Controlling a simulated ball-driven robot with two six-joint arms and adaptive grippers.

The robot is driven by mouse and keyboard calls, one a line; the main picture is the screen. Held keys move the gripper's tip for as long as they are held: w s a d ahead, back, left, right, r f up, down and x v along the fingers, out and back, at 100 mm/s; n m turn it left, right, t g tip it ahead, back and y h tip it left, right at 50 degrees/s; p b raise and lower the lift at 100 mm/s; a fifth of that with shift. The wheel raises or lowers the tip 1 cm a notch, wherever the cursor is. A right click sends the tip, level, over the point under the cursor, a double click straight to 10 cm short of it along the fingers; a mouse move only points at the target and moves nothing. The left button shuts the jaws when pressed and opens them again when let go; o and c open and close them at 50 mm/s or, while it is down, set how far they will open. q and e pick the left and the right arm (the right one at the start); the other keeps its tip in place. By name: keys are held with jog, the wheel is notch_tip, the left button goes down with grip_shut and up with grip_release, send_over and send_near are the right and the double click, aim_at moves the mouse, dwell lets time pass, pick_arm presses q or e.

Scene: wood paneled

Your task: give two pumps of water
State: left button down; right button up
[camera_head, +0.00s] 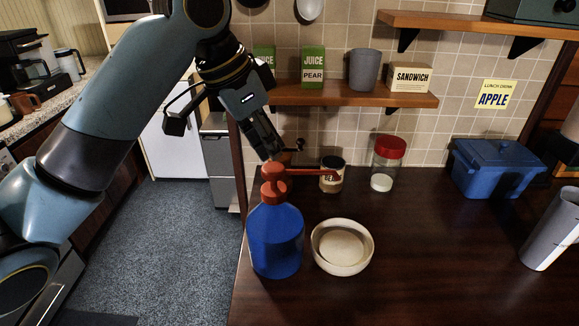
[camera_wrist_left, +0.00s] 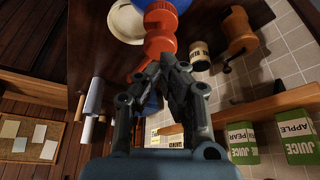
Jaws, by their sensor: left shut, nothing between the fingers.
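A blue pump bottle (camera_head: 275,240) with a red-orange pump head (camera_head: 272,174) stands upright on the dark counter. Its spout (camera_head: 315,173) points right. A cream bowl (camera_head: 342,247) sits on the counter to the right of the bottle; its inside looks empty. My left gripper (camera_head: 268,156) points down just above the pump head, fingers shut with nothing between them; whether it touches the head I cannot tell. In the left wrist view the shut fingertips (camera_wrist_left: 166,60) lie by the red pump head (camera_wrist_left: 160,38). My right gripper is in neither view.
A labelled can (camera_head: 332,176), a red-lidded jar (camera_head: 387,165) and a blue lidded bin (camera_head: 498,168) stand behind. A shelf (camera_head: 340,95) with a juice carton (camera_head: 313,66), grey cup (camera_head: 363,69) and sandwich box (camera_head: 409,78) hangs above. The front right counter is mostly clear.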

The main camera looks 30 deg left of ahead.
aim_at(272, 168)
pick_arm(q)
jog(key=shift+f, duration=0.1)
jog(key=shift+f+b, duration=0.75)
jog(key=shift+f, duration=0.95)
jog(key=shift+r, duration=0.2)
jog(key=shift+r+p, duration=0.8)
jog(key=shift+p, duration=0.55)
jog(key=shift+r, duration=0.8)
